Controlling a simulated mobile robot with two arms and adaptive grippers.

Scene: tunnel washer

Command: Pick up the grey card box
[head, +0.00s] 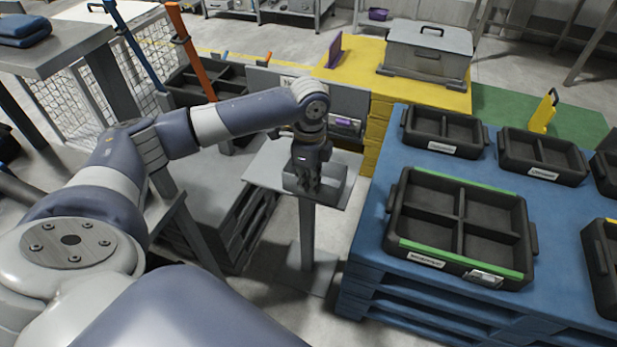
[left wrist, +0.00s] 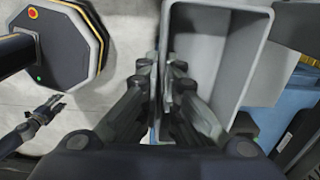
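The grey card box (head: 331,187) is a small open-topped grey tray on a small grey stand (head: 262,172) in the middle of the head view. In the left wrist view the box (left wrist: 237,50) fills the upper right, and its inside looks empty. My left gripper (head: 308,186) points down at the box's left part. In the left wrist view its fingers (left wrist: 161,92) are close together on either side of the box's near wall and appear to pinch it. My right gripper (left wrist: 60,101) shows small at the left wrist view's left, apart from the box, its fingers spread.
A blue pallet table (head: 372,240) with black divided trays (head: 408,244) stands close on the right. A yellow platform (head: 350,71) with a lidded grey case (head: 428,55) is behind. A grey panel and black crates (head: 230,82) stand behind my left arm. Floor shows around the stand's post.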

